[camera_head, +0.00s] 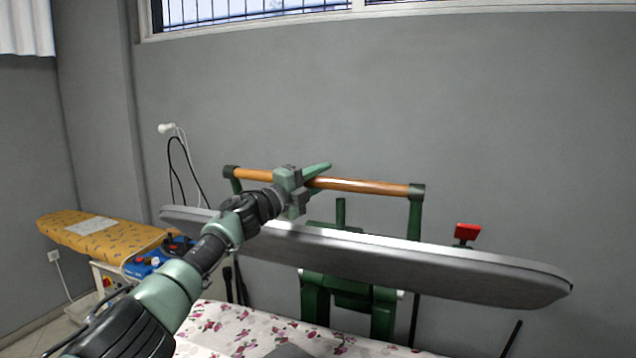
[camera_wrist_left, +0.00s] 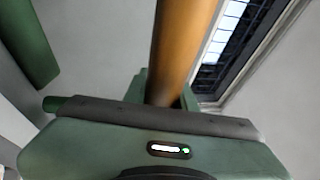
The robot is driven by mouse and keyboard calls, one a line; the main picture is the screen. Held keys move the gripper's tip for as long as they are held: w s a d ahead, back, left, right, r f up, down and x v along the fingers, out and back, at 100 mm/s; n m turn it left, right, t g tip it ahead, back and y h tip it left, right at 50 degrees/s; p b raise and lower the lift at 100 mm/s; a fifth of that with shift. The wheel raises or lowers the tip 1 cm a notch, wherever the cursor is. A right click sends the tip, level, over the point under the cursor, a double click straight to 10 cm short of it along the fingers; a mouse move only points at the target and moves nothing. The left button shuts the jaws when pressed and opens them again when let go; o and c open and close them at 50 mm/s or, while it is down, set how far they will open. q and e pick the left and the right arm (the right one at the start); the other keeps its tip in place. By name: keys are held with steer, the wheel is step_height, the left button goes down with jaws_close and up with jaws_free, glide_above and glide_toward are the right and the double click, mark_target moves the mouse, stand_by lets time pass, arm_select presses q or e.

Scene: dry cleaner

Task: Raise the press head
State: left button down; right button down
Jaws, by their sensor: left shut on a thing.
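The press head (camera_head: 400,259) is a long grey metal slab, raised above the padded floral board (camera_head: 260,328) with clear space between them. Its handle is an orange-brown wooden bar (camera_head: 365,186) held between green end brackets. My left gripper (camera_head: 307,181) is shut on the bar, left of its middle. In the left wrist view the bar (camera_wrist_left: 181,45) runs into the jaws of my gripper (camera_wrist_left: 160,112). My right gripper is not in view.
A green stand (camera_head: 345,300) carries the press behind the board. An ironing board with a yellow patterned cover (camera_head: 95,232) stands at the left, near a blue item (camera_head: 150,264). A red block (camera_head: 467,231) shows behind the press head at right. A grey wall closes the back.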

arm_select(q)
steer(key=shift+w+f, duration=0.3)
steer(key=shift+d, duration=0.1)
steer(key=c, duration=1.2)
jaws_free()
steer(key=shift+o, duration=0.2)
steer(key=shift+w+d+f, duration=0.15)
steer(key=shift+w, duration=0.25)
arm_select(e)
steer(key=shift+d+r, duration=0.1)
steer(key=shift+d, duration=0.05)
